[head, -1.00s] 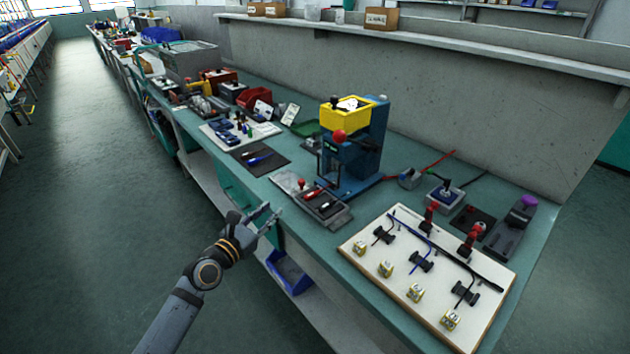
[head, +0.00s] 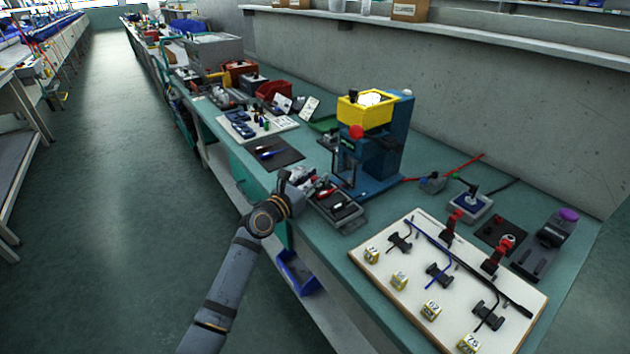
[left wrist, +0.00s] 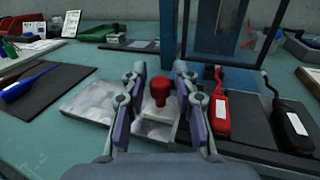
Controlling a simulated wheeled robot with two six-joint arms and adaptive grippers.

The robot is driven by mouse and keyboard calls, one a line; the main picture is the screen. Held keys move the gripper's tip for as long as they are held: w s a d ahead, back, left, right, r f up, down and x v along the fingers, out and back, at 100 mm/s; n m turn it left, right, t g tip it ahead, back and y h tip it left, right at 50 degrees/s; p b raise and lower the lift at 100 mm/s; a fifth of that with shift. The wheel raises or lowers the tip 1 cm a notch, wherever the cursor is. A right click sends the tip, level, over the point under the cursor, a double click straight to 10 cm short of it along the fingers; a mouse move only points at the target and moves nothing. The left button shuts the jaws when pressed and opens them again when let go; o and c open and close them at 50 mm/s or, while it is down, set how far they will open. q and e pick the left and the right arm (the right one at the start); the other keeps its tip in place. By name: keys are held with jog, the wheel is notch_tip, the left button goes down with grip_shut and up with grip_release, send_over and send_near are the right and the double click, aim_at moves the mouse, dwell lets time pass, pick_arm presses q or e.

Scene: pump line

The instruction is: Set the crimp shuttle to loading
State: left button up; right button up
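The crimp shuttle shows in the left wrist view as a pale metal slide (left wrist: 157,132) with a red knob (left wrist: 161,88) standing on it. It sits in front of the blue press (head: 376,150), which carries a yellow top box (head: 366,109). My left gripper (head: 303,178) is at the bench edge in front of the press. In the left wrist view its two fingers (left wrist: 161,100) are open, one on each side of the red knob, with visible gaps. In the head view my gripper largely hides the knob and slide. My right gripper is not in view.
A grey tray (head: 350,222) with red- and black-handled tools lies right of the knob. A dark mat (head: 285,160) with a blue tool lies left. A white board (head: 375,275) with fixtures and yellow blocks is at the front right. The floor left of the bench is clear.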

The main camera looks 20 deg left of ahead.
pick_arm(q)
jog(key=shift+w, duration=0.15)
grip_shut()
